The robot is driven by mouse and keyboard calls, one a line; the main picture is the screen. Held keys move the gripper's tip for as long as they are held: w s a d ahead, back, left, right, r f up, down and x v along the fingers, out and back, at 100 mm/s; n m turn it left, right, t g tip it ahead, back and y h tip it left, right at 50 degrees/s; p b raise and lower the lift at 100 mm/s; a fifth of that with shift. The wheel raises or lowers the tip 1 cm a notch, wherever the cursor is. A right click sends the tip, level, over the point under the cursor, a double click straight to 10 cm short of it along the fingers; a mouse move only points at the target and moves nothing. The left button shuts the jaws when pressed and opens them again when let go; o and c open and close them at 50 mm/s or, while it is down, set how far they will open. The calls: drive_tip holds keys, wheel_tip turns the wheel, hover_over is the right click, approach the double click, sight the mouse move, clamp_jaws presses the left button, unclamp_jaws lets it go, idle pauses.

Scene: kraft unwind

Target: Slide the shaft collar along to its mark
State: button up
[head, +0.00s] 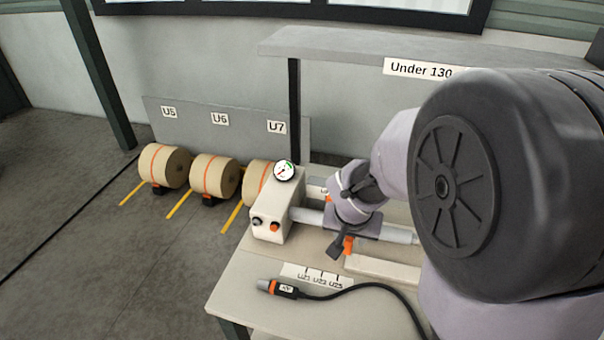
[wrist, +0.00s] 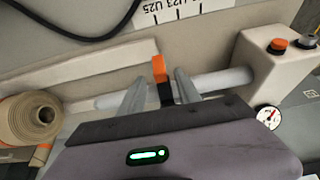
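A pale grey shaft (head: 400,235) runs sideways out of a cream box; it also shows in the wrist view (wrist: 225,80). On it sits what looks like the collar, a black piece with an orange top (wrist: 160,72); in the head view its orange part (head: 348,243) shows beside my gripper (head: 340,246). In the wrist view my gripper (wrist: 160,90) has its fingers apart, one on each side of the collar. A gap shows at the left finger; contact at the right finger is unclear. A white strip with tick marks (head: 316,275) lies on the bench in front.
The cream box (head: 270,220) has a gauge (head: 285,171) and knobs. A black cable with an orange-banded plug (head: 282,289) lies on the bench's front. A cream rail (head: 385,268) runs beside the shaft. Brown rolls (head: 214,176) stand at left, and a shelf (head: 340,42) hangs above.

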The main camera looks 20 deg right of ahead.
sight(349, 239)
drive_tip(key=shift+b+x, duration=0.4)
drive_tip(key=shift+x, duration=1.2)
clamp_jaws()
